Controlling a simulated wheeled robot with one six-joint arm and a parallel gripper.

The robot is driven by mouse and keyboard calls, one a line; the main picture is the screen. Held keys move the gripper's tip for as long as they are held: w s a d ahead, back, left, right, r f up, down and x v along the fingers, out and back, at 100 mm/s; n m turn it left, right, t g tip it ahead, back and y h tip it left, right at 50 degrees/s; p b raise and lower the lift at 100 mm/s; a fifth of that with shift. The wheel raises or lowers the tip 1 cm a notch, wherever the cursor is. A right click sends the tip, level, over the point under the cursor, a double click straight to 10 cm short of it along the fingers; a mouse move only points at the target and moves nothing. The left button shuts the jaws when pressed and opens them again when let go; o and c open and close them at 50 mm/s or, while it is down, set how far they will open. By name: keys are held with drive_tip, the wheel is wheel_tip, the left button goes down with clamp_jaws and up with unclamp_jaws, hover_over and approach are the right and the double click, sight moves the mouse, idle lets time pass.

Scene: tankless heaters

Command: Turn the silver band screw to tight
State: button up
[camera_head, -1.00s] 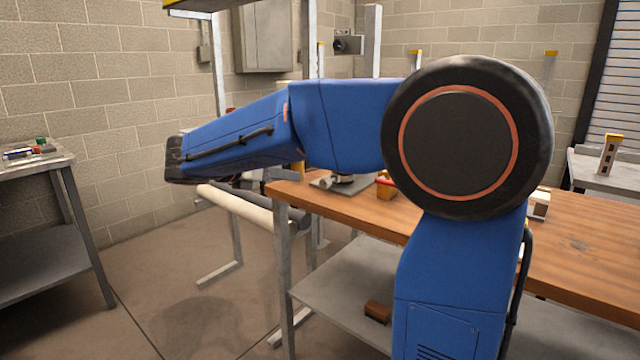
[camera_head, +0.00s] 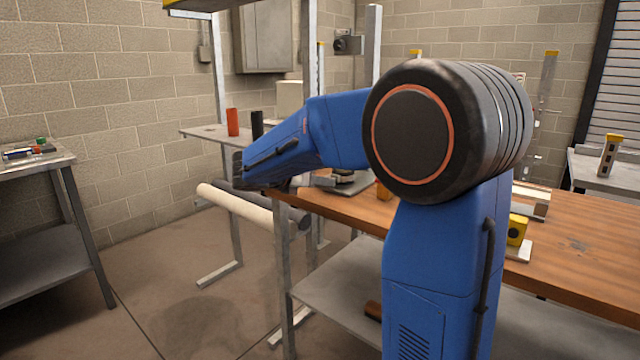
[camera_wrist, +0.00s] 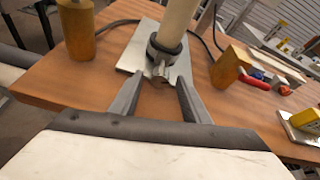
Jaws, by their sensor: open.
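In the wrist view, a cream pipe (camera_wrist: 178,22) stands on a grey metal plate (camera_wrist: 128,60) on the wooden bench. A dark grey band (camera_wrist: 164,52) goes around its lower part. A silver screw piece (camera_wrist: 159,71) sticks out from the band toward me. My gripper (camera_wrist: 161,82) is open, its two grey fingers pointing at the band with the screw piece in line with the gap between them. I cannot tell whether either finger touches it. In the head view my arm hides most of the gripper and the pipe.
A dark cable runs behind the pipe. Red-handled tools (camera_wrist: 257,80) lie at right. A yellow fixture (camera_head: 517,230) stands on the bench (camera_head: 580,240).

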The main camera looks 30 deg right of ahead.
drive_tip(key=shift+w+d+f, duration=0.1)
drive_tip(key=shift+d+f, duration=0.1)
drive_tip(key=shift+d, duration=0.25)
drive_tip(key=c, duration=1)
drive_tip(key=shift+c, duration=0.2)
drive_tip(key=m, duration=0.1)
drive_tip(key=m+t, duration=0.2)
drive_tip(key=shift+s+d+y, duration=0.1)
drive_tip(key=shift+s+y, duration=0.15)
drive_tip(key=shift+y, duration=0.15)
drive_tip(key=shift+s+f+m+t, duration=0.1)
drive_tip(key=shift+m+t, duration=1)
drive_tip(key=shift+m, duration=0.6)
